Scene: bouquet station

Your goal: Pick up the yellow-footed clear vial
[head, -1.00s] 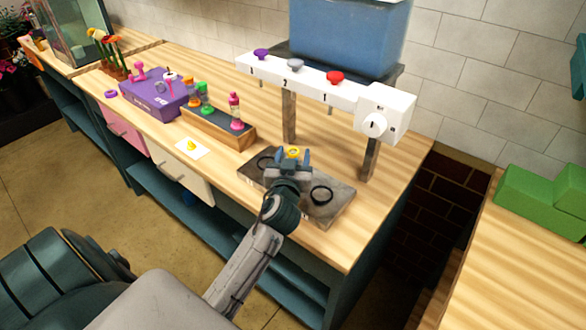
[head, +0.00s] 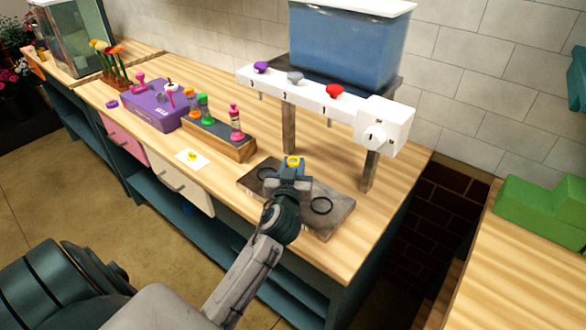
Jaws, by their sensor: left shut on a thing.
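My left gripper (head: 292,173) is over the grey tray in front of the dispenser. It is shut on the clear vial, of which only the yellow part (head: 293,160) shows between and just above the fingertips. The clear body is hidden by the gripper. I cannot tell whether the vial still touches the tray. My right gripper is not in view.
The grey tray (head: 335,208) has dark rings on it. The white dispenser bar (head: 310,96) with coloured knobs stands behind, on posts. A wooden rack (head: 232,151) with green-, orange- and pink-ended vials is to the left.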

